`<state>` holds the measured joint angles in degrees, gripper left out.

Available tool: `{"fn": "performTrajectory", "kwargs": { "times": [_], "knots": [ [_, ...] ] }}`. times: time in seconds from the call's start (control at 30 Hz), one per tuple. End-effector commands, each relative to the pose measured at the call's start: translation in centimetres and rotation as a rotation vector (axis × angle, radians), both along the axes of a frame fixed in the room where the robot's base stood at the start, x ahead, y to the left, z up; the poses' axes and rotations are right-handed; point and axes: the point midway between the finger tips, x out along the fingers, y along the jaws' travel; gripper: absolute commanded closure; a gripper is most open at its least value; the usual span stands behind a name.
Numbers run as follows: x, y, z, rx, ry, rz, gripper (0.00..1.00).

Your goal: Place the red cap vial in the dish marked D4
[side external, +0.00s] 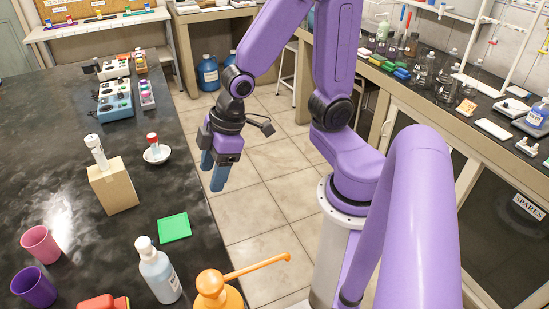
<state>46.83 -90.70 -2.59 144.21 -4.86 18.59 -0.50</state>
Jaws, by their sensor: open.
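A small white vial with a red cap (152,138) stands roughly upright in a shallow white dish (164,158) on the black bench. No D4 marking can be read on the dish at this size. My gripper (213,172) points down with its blue fingers apart and nothing between them. It hangs beyond the bench's right edge, to the right of the dish and clear of the vial.
A cardboard box (115,188) with a white-capped vial (96,149) on top stands left of the dish. A green square (174,227), a bottle (157,270), an orange pump dispenser (212,290), and pink (40,246) and purple cups (34,286) are nearer. Devices (114,100) stand farther back.

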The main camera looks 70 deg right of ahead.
Motion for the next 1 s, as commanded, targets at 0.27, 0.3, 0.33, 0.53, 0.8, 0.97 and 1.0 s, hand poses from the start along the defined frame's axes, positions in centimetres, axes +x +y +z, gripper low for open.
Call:
{"fn": "performTrajectory", "kwargs": {
  "times": [0.27,0.3,0.33,0.53,0.8,0.97,1.0],
  "knots": [
    [-9.9,-1.8,3.2,-0.165,0.173,0.192,0.40],
    [-10.7,-2.1,3.4,-0.182,0.188,0.208,0.40],
    [-11.2,-2.4,3.6,-0.193,0.197,0.220,0.40],
    [-12.6,-3.1,4.0,-0.226,0.225,0.249,0.40],
    [-12.5,-3.1,4.0,-0.227,0.225,0.247,0.40],
    [-12.5,-3.1,4.0,-0.227,0.225,0.246,0.40],
    [-12.5,-3.1,4.0,-0.226,0.224,0.247,0.40]
  ]
}}
